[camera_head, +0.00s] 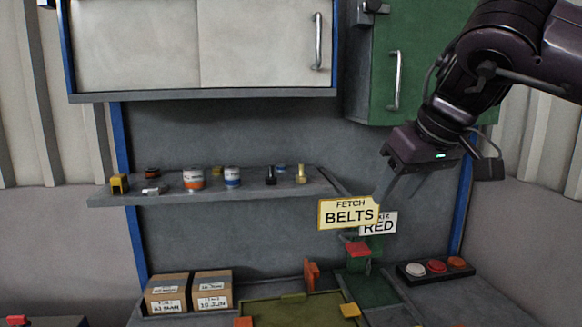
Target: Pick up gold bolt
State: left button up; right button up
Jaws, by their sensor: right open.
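The gold bolt (301,174) stands upright on the grey shelf (225,195), near its right end. A black bolt (271,175) stands just to its left. My right gripper (385,190) comes in from the upper right and points down. It is open, apart from the gold bolt and to its right in the picture, above the sign cards. Nothing shows between its fingers. My left gripper is not in view.
Tins (193,180), a yellow bracket (119,183) and other small parts share the shelf. White cabinets (255,45) and a green cabinet (385,70) hang above. Below are a "FETCH BELTS" sign (348,213), cardboard boxes (167,294) and a button panel (437,267).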

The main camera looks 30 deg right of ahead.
aim_at(301, 178)
jog(key=i+l, duration=0.1)
jog(key=i, duration=0.45)
jog(key=i+l, duration=0.1)
jog(key=i, duration=0.5)
